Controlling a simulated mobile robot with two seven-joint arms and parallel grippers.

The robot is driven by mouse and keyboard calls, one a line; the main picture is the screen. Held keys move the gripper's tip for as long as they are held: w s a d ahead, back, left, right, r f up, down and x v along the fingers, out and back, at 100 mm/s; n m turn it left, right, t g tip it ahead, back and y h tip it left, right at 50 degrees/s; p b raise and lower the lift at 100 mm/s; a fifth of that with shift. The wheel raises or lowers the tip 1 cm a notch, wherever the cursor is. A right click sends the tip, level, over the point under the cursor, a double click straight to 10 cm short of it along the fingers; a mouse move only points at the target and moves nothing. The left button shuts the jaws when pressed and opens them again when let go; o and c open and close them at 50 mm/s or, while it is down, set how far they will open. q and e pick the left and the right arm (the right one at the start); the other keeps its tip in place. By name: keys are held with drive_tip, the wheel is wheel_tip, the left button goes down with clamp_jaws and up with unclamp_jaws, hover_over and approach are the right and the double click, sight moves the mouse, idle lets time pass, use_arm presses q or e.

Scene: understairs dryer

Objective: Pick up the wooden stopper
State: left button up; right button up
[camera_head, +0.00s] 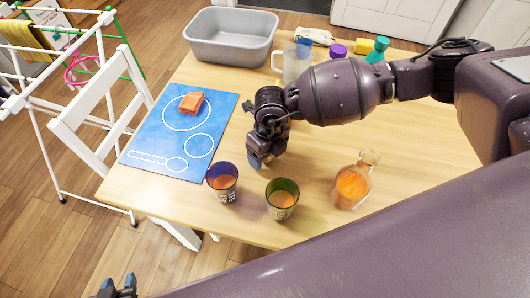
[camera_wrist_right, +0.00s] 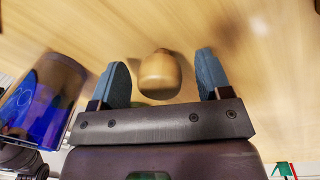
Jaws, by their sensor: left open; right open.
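The wooden stopper (camera_wrist_right: 160,75) is a small rounded light-brown piece on the wooden table. In the right wrist view it sits between the two blue fingertips of my right gripper (camera_wrist_right: 160,80), with a gap on each side. My right gripper also shows in the head view (camera_head: 262,160), low over the table behind the two cups; it is open and holds nothing. The stopper is hidden behind it there. My left gripper (camera_head: 118,288) is open, at the bottom left edge of the head view, away from the table top.
A blue cup (camera_head: 222,182), a green cup (camera_head: 282,199) and a glass carafe (camera_head: 352,187) with orange liquid stand near the front. A blue mat (camera_head: 150,152) holds an orange cloth (camera_head: 192,103). A grey basin (camera_head: 232,38), glass jug (camera_head: 290,65) and bottles (camera_head: 377,50) stand behind.

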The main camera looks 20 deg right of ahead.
drive_tip(key=shift+f, duration=0.1)
drive_tip(key=c, duration=1)
